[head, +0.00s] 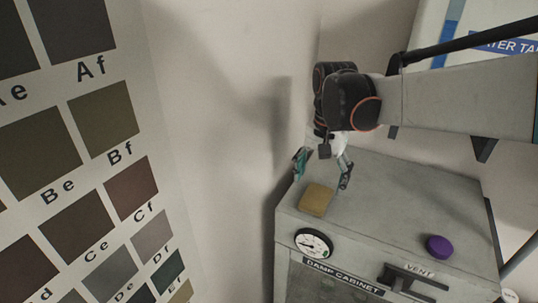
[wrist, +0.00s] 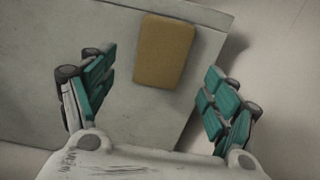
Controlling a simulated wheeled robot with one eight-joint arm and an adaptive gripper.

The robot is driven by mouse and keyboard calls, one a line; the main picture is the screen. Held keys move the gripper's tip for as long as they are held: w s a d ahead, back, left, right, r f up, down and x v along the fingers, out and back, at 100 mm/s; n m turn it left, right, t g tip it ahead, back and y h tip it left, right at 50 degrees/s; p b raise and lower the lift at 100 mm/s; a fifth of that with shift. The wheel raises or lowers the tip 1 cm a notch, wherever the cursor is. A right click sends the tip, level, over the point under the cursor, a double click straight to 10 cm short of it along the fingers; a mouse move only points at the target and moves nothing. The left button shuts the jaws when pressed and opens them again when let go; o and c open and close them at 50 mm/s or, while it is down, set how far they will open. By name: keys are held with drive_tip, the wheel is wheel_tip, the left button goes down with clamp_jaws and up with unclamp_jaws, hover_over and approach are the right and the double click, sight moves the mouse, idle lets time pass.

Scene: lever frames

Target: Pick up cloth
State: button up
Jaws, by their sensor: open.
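The cloth (head: 315,200) is a flat mustard-yellow rectangle lying on the top of the grey damp cabinet (head: 400,195), near its front left edge. It also shows in the wrist view (wrist: 165,50), upper middle, beyond the fingertips and lying between their lines. My gripper (head: 323,170) is above the left part of the cabinet top, just behind the cloth in the head view. Its teal-padded fingers are spread wide in the wrist view (wrist: 160,85), with nothing between them. The cloth is fully visible in the wrist view and apart from the fingers.
A large colour chart (head: 160,200) stands at the left. A white wall is close behind and left of the cabinet. The cabinet top's right part is clear.

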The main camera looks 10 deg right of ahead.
sight(317, 195)
drive_tip(key=shift+w+f+p, duration=0.1)
drive_tip(key=shift+f+p, duration=0.4)
drive_tip(key=shift+f, duration=2.2)
drive_tip(key=c, duration=1.2)
drive_tip(key=shift+r, duration=0.15)
wheel_tip(317, 195, up, 20)
drive_tip(key=shift+a+f+b, duration=0.1)
drive_tip(key=shift+b, duration=0.75)
drive_tip(key=o, duration=0.5)
drive_tip(key=c, duration=0.3)
drive_tip(key=shift+f, duration=0.1)
drive_tip(key=shift+c, duration=0.2)
